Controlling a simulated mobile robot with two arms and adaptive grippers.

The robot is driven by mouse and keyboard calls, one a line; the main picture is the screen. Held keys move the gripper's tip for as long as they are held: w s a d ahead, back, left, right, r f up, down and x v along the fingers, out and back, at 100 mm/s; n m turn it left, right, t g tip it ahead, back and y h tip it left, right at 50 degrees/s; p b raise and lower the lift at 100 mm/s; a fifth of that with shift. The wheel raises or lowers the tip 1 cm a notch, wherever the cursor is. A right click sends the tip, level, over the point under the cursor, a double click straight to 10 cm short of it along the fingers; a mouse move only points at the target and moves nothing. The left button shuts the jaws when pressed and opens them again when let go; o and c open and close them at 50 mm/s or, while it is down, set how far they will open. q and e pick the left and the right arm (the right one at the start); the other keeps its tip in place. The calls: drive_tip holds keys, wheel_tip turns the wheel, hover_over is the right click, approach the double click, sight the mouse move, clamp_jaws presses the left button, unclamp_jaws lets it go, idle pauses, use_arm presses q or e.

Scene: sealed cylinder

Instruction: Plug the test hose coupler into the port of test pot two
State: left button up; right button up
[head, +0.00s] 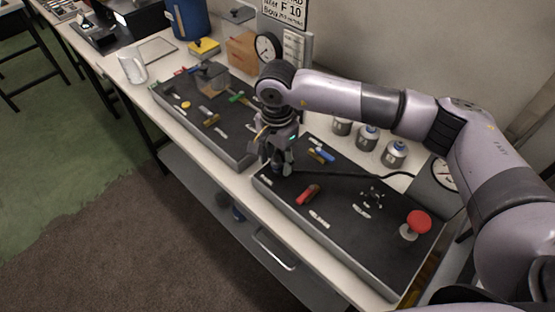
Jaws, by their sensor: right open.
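My right gripper (279,168) is open and points down over the far-left end of the near black panel (340,225). A thin black hose (350,176) runs from beside its fingers to the right across this panel. The coupler at the hose end is too small and too covered by the fingers to make out. Several small grey pots with blue-grey tops stand behind the panel, one of them in the middle (367,138). Their labels and ports cannot be read, so I cannot tell which is pot two. My left gripper is not in view.
The near panel carries a red lever (308,194), a blue handle (321,155), a black star knob (372,197) and a red mushroom button (417,221). A second black panel (178,106) lies to the left. A dial gauge (444,174) is at right.

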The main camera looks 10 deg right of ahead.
sight(277, 154)
drive_tip(key=shift+b, duration=0.35)
drive_tip(key=shift+c, duration=0.6)
clamp_jaws()
drive_tip(key=shift+r, duration=0.2)
drive_tip(key=shift+r+p, duration=1.3)
drive_tip(key=shift+r, duration=1.5)
